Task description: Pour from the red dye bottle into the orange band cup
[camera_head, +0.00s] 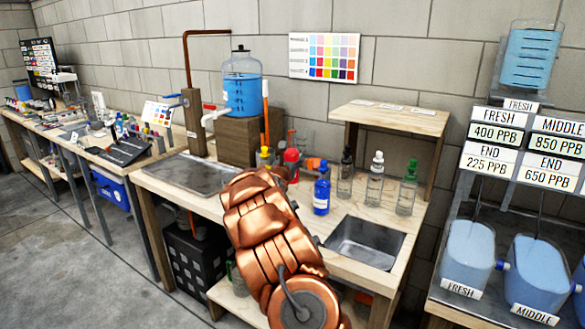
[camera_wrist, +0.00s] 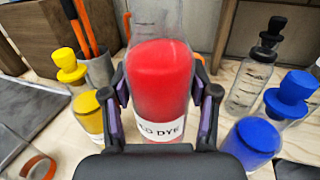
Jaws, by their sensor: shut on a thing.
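The red dye bottle (camera_wrist: 160,85) is clear glass with red liquid and a white label partly reading "DYE". It fills the middle of the wrist view, and its top runs out of the frame. My gripper (camera_wrist: 160,92) is shut on its sides, one dark finger at each side. A clear cup with an orange band (camera_wrist: 38,166) shows at the lower left of the wrist view, cut off by the frame edge and apart from the bottle. In the head view my arm hides the gripper; a red shape (camera_head: 291,158) shows just beyond the arm.
A yellow dye bottle (camera_wrist: 88,110) stands close left of the gripper. A blue dye bottle (camera_wrist: 252,140) stands close right. A dropper bottle (camera_wrist: 250,82) is behind. A holder with orange sticks (camera_wrist: 97,72) stands back left. A sink (camera_head: 365,242) lies at the bench's right.

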